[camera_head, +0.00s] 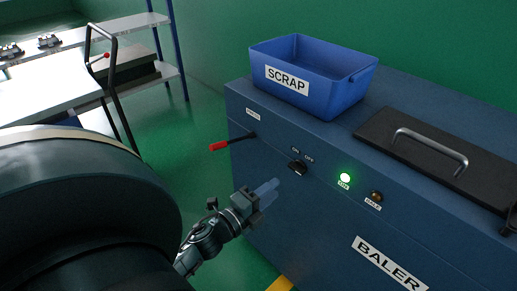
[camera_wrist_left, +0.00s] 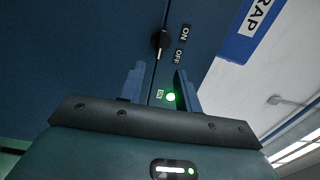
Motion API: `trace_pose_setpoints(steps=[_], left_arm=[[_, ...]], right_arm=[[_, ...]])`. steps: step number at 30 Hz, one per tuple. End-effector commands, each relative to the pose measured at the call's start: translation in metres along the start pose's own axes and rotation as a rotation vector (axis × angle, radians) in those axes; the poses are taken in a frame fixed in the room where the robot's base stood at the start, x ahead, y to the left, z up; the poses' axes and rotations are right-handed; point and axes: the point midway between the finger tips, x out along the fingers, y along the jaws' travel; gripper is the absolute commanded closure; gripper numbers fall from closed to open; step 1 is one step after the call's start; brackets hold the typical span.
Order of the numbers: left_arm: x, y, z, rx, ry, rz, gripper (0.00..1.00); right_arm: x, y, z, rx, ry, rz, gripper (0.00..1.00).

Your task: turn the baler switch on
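The baler (camera_head: 300,215) is a dark blue cabinet. Its switch is a black rotary knob (camera_head: 298,168) under ON and OFF labels, and it also shows in the left wrist view (camera_wrist_left: 160,42). A small lamp (camera_head: 344,178) right of the knob glows green, and it shows in the left wrist view (camera_wrist_left: 171,97). My left gripper (camera_head: 272,187) is in front of the panel, below and left of the knob. In the left wrist view its blue fingers (camera_wrist_left: 160,75) are open and empty, with the knob beyond the tips, apart from them. My right gripper is not in view.
A red-tipped lever (camera_head: 220,146) sticks out left of the knob. An amber button (camera_head: 376,196) is right of the green lamp. A blue SCRAP bin (camera_head: 325,98) and a black lid with a handle (camera_head: 440,150) are on top. A cart (camera_head: 105,75) stands at the left.

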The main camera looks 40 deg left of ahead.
Motion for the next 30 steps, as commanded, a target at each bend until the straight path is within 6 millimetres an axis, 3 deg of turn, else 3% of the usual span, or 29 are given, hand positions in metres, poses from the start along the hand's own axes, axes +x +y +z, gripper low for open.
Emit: trace_pose_setpoints(steps=[3,9,30], left_arm=[[-0.022,0.001,0.000,-0.001,-0.002,0.002,0.66],[-0.039,0.000,0.000,0.000,-0.001,0.000,0.66],[-0.041,0.000,0.000,0.001,-0.001,0.000,0.66]], right_arm=[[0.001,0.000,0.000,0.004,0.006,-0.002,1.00],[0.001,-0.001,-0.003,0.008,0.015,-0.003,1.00],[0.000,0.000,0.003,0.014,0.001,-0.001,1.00]])
